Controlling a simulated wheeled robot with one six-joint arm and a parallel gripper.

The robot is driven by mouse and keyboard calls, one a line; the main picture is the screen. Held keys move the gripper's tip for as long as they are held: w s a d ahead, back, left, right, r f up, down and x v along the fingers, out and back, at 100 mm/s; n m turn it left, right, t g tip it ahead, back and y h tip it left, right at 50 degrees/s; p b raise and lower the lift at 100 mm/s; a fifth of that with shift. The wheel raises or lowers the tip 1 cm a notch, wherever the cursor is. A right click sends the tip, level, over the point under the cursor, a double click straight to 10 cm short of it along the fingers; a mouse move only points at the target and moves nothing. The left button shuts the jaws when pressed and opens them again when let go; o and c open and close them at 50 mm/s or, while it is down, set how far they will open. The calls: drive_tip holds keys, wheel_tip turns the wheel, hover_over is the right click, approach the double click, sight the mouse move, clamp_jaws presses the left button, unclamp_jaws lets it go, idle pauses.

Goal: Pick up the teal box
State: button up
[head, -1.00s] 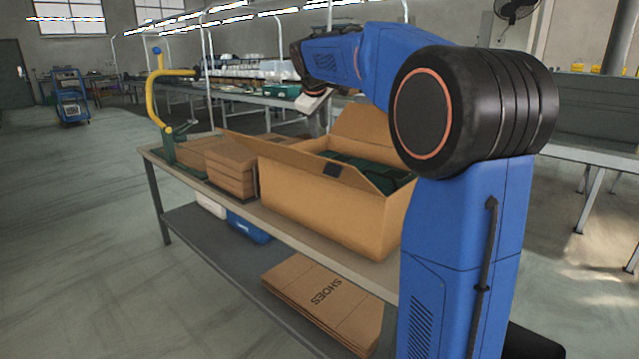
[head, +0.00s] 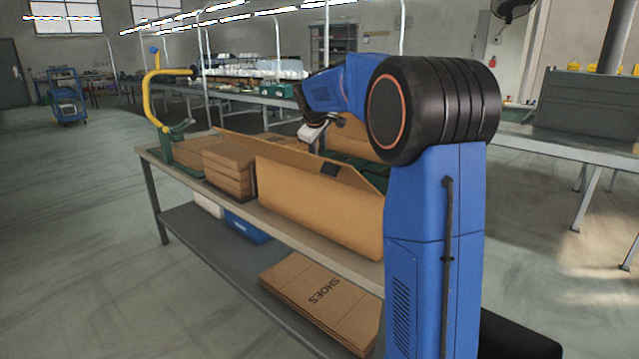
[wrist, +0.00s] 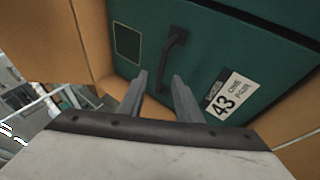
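The teal box (wrist: 212,60) fills much of the wrist view, inside the open cardboard carton (wrist: 55,45). It has a dark handle (wrist: 173,58) and a white label marked 43 (wrist: 231,97). My gripper (wrist: 163,80) shows two grey fingers, apart, pointing at the handle's near end with nothing visibly held between them. I cannot tell whether the fingers touch the box. In the head view the carton (head: 310,205) stands on the workbench, and dark green shows (head: 352,165) inside it. My gripper's fingertips are hidden there.
The bench (head: 270,217) also holds stacked brown boxes (head: 229,170) and a green base with a yellow curved stand (head: 152,100). Raised carton flaps (head: 300,155) surround the opening. Flat SHOES cartons (head: 318,290) and a blue bin (head: 247,229) lie on the lower shelf.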

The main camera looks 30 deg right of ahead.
drive_tip(key=shift+x, duration=1.05)
clamp_jaws()
drive_tip(key=shift+r, duration=0.1)
idle(0.4)
